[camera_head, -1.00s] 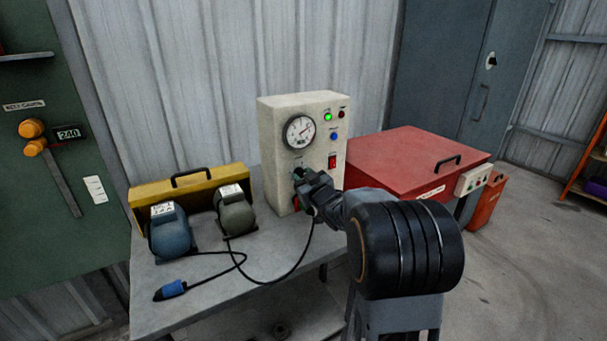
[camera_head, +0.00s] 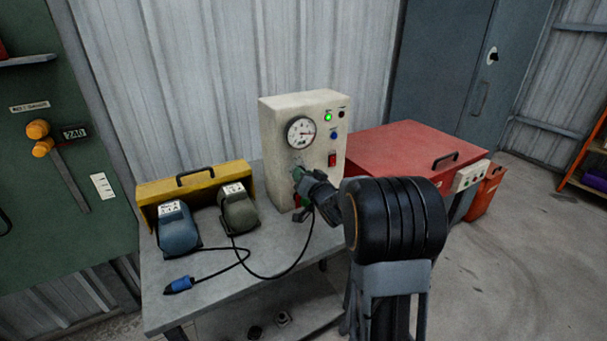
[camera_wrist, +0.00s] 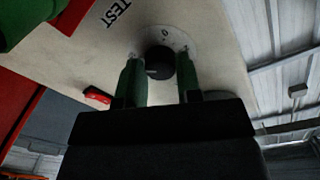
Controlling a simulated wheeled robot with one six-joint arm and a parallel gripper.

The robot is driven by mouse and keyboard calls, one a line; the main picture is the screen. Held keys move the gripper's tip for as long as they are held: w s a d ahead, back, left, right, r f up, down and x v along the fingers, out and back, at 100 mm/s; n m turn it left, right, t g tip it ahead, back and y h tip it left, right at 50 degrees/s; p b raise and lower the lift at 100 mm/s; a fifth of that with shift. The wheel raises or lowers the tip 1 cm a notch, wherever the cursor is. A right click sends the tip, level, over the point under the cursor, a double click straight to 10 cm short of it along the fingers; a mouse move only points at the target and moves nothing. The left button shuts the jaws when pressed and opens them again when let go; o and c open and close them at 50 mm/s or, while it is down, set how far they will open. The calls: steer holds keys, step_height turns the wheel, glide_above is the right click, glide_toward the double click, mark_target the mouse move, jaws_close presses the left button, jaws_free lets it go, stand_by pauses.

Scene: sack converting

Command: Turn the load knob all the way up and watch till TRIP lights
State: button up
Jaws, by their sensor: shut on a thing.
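The cream test box (camera_head: 273,150) stands on the grey bench. Its round dial gauge (camera_head: 300,132) has a needle pointing to the right. A green lamp (camera_head: 328,117) is lit at the top; the small lamp (camera_head: 341,114) beside it is dark. My gripper (camera_wrist: 160,85) is shut on the black load knob (camera_wrist: 158,60) in the wrist view, with a green finger on each side. A "0" mark on the pale scale shows by the knob. In the head view my gripper (camera_head: 300,180) is at the box's lower front and hides the knob.
A blue motor (camera_head: 176,232) and a grey-green motor (camera_head: 239,213) stand before a yellow case (camera_head: 150,187) on the bench. A black cable with a blue plug (camera_head: 179,285) lies in front. A red chest (camera_head: 400,147) stands right of the box.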

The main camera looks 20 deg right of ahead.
stand_by(0.5)
steer(key=o, duration=0.9)
steer(key=shift+o, duration=0.2)
steer(key=s, duration=1.3)
steer(key=shift+s+d, duration=0.4)
steer(key=shift+d, duration=0.05)
steer(key=shift+r, duration=0.1)
